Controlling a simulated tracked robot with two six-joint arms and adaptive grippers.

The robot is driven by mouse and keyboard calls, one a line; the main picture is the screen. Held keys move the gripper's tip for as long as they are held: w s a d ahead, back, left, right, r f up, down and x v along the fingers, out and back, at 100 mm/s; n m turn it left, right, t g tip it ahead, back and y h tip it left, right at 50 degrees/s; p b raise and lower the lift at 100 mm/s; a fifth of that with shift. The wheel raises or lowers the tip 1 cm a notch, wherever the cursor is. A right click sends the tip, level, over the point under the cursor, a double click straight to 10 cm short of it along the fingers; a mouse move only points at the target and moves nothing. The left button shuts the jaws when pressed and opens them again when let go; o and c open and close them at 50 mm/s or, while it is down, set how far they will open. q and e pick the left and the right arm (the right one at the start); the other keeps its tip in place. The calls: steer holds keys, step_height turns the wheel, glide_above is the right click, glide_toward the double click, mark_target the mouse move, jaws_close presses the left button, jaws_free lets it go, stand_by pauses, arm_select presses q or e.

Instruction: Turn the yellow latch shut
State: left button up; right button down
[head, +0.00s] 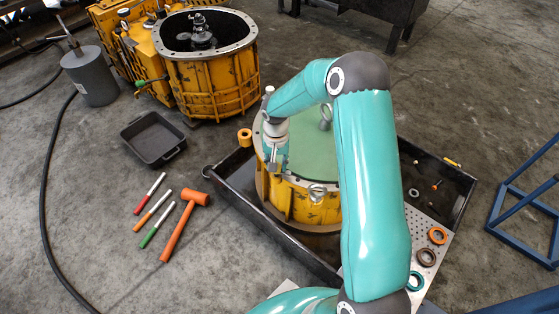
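A small yellow bar (452,162), which looks like the yellow latch, sits on the far right edge of the black tray (462,205). It is too small to tell whether it is turned open or shut. My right gripper (274,167) is well to its left, pointing down at the left part of a round yellow housing (302,203) with a green top (308,151). Its fingertips are small and partly hidden, so I cannot tell whether they hold anything. My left gripper is not in view.
A larger yellow housing (213,88) stands at the back left. An orange mallet (180,224), several markers (150,192) and a black bin (153,138) lie on the left floor. A perforated plate (422,240) with rings is at right. A blue frame (524,200) stands far right.

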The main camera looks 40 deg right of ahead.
steer(key=n, duration=0.4)
steer(key=n+p, duration=0.1)
steer(key=n, duration=0.1)
steer(key=shift+s+a, duration=0.1)
steer(key=shift+a, duration=0.2)
steer(key=n+p, duration=0.1)
steer(key=n, duration=0.5)
steer(key=shift+s, duration=0.1)
steer(key=shift+f, duration=0.1)
steer(key=shift+d, duration=0.1)
steer(key=c, duration=0.8)
jaws_free()
steer(key=shift+o, duration=0.2)
